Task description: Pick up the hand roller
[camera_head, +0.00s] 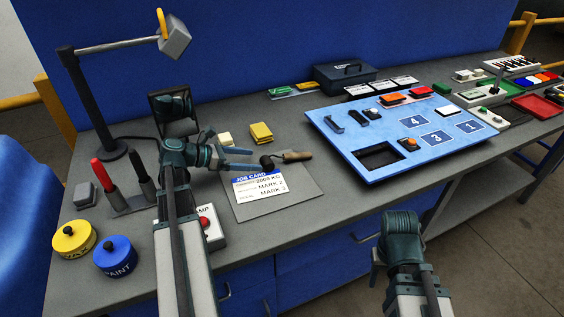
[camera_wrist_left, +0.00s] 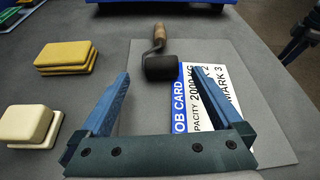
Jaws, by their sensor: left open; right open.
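The hand roller has a black roller head (camera_head: 267,162) and a wooden handle (camera_head: 297,156). It lies at the back of the grey mat, its head by the job card's top edge. It also shows in the left wrist view (camera_wrist_left: 160,67), with its handle pointing away from the gripper. My left gripper (camera_head: 254,159) is open, its blue fingers pointing at the roller head. In the left wrist view its fingertips (camera_wrist_left: 153,76) are spread on either side of the head's line, with nothing held. My right gripper (camera_head: 376,258) is open at the front of the bench, its fingers mostly hidden.
The job card (camera_head: 259,186) lies on the grey mat (camera_head: 300,192). Yellow blocks (camera_head: 261,132) and a cream block (camera_wrist_left: 29,125) sit beside the mat. A blue panel (camera_head: 343,154) stands to the right. Paint and wax tins, a stamp box and a lamp are on the left.

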